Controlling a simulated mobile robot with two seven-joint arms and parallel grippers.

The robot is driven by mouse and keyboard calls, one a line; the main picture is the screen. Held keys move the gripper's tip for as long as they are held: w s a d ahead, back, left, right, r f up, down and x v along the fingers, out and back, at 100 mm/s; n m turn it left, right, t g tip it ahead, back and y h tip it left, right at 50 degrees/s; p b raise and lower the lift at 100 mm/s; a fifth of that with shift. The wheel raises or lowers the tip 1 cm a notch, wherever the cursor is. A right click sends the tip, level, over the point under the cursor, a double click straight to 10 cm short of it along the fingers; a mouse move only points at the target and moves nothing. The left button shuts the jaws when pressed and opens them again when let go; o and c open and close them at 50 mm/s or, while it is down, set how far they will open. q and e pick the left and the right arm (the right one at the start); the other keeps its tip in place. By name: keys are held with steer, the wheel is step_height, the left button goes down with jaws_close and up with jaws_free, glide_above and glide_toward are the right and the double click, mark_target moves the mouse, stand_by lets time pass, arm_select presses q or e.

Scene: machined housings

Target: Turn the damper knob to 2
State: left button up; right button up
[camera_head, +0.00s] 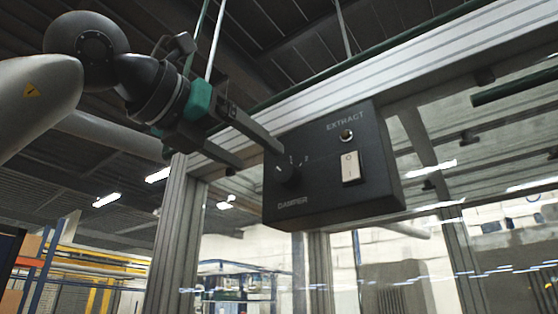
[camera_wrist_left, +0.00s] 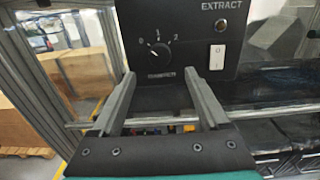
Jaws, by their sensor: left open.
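The damper knob (camera_head: 288,172) is a round black dial on the left part of a dark control box (camera_head: 385,190), above the word DAMPER. In the left wrist view the knob (camera_wrist_left: 160,50) has marks around its top, with 1 above it and 2 at its upper right. Its pale pointer mark appears to face the upper left, away from the 2. My left gripper (camera_head: 262,158) is open and empty. Its fingers point at the box, with the tips near the knob; in the left wrist view the gripper (camera_wrist_left: 159,73) sits below the knob. I cannot tell whether a finger touches the box.
The box also bears a white rocker switch (camera_head: 350,167) and a small round fitting (camera_head: 346,135) under EXTRACT, both right of the knob. A metal frame rail (camera_head: 420,62) runs above and behind the box. An upright post (camera_head: 176,235) stands below the gripper.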

mark_target(283, 173)
arm_select(q)
steer(key=p+x, duration=0.2)
steer(key=x, duration=0.5)
steer(key=shift+w+d+p, duration=0.15)
steer(key=shift+d+p, duration=0.05)
steer(key=shift+p, duration=0.1)
steer(key=shift+c, duration=0.3)
jaws_close()
